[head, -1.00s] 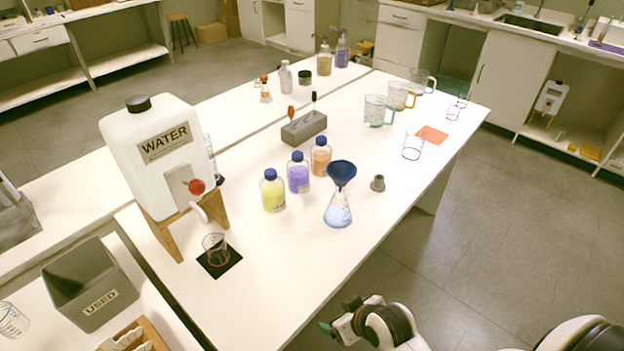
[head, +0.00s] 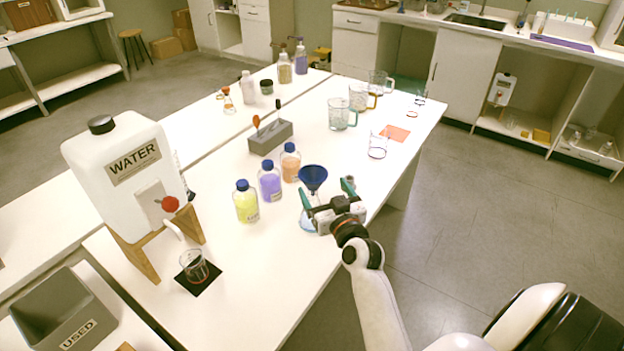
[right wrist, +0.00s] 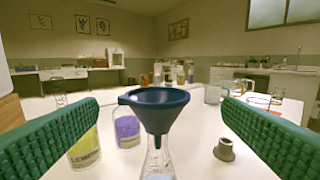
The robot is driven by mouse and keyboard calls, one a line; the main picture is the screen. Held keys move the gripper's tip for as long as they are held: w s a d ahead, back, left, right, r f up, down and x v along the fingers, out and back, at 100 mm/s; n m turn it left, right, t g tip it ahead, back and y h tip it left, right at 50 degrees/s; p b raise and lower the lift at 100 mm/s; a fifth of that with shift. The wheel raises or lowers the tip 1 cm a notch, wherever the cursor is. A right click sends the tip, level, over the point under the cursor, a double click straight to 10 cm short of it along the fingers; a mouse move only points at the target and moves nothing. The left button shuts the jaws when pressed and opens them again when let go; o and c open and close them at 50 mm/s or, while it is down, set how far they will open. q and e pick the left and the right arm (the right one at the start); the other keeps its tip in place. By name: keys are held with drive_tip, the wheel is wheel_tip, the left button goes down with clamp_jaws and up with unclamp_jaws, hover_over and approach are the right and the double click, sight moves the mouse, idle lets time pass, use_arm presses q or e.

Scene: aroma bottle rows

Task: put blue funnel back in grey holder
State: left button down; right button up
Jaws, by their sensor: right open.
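The blue funnel (head: 313,177) sits upright in the neck of a clear flask (head: 308,222) with pale blue liquid, near the table's right edge. My right gripper (head: 325,188) is open beside the flask and funnel. In the right wrist view the funnel (right wrist: 158,105) stands ahead between the two spread green fingers, with no visible contact. The small grey holder (right wrist: 225,149), a short hollow piece with a wide base, stands empty on the table to the right of the flask. In the head view my gripper hides it. My left gripper is not in view.
Yellow (head: 246,204), purple (head: 270,184) and orange (head: 290,165) bottles stand left of the flask. A grey block (head: 270,137) with tools is behind them. Beakers and jugs (head: 342,113) stand farther back. The water tank (head: 125,175) is at the left.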

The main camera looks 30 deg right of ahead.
sight(309, 166)
drive_tip(key=p+x, duration=0.1)
drive_tip(key=x, duration=0.8)
drive_tip(key=shift+w+f, duration=0.15)
drive_tip(key=shift+w, duration=0.1)
drive_tip(key=shift+s+a, duration=0.1)
drive_tip(key=shift+c, duration=0.3)
drive_tip(key=c, duration=1)
